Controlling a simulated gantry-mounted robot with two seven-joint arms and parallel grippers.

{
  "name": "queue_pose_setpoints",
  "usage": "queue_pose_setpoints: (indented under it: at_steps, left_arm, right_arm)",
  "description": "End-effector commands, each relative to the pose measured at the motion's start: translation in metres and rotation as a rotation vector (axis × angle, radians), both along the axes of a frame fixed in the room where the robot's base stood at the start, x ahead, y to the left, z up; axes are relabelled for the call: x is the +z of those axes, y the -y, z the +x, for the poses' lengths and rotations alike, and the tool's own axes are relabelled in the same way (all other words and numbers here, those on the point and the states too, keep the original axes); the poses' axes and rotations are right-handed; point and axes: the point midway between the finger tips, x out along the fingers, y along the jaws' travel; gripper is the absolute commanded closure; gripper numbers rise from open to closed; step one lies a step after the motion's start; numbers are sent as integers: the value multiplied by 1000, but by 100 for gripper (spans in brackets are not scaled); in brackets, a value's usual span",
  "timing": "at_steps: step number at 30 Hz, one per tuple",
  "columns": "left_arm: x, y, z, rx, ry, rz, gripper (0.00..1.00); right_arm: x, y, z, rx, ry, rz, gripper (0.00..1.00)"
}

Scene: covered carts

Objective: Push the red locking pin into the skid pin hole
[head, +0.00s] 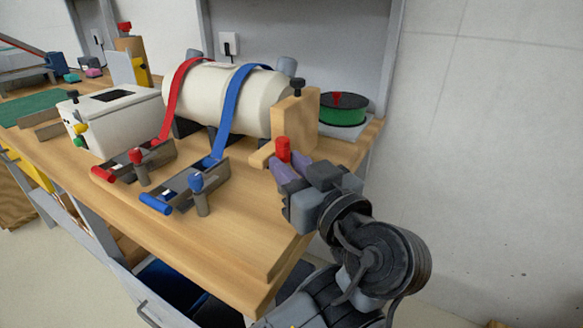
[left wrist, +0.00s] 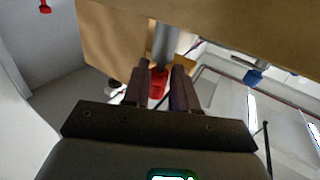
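The red locking pin (head: 283,148) stands up between the fingers of my left gripper (head: 289,171), at the right end of the bench top. In the left wrist view, its red part (left wrist: 158,85) lies between the fingertips (left wrist: 160,80), and a grey shaft (left wrist: 164,45) runs beyond them to a wooden surface. The gripper appears closed on the red part. The wooden skid block (head: 299,118) stands just behind the pin, beside the cream cylinder (head: 258,98). I cannot make out the skid pin hole or whether the shaft's tip is in it. My right gripper is not in view.
Red (head: 180,95) and blue (head: 238,108) straps cross the cylinder to ratchets. Red-topped (head: 138,168) and blue-topped (head: 198,195) posts stand beside these ratchets. A green spool (head: 343,112) is behind the skid block. The bench's front right corner (head: 265,250) is bare.

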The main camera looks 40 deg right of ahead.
Motion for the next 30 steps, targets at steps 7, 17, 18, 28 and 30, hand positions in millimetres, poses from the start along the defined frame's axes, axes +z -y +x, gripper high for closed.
queue_pose_setpoints:
  at_steps: [7,17,18,28,30]
  left_arm:
    - [-2,0,0,2,-2,4,48]
    - [-2,-1,1,4,-2,3,48]
    - [-2,-1,1,4,-2,3,48]
    - [2,-4,-19,-1,2,4,48]
    - [2,-7,-30,-2,4,5,48]
  right_arm:
    - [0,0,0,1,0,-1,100]
    - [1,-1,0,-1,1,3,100]
    - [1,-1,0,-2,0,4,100]
    - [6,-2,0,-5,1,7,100]
    - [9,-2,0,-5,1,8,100]
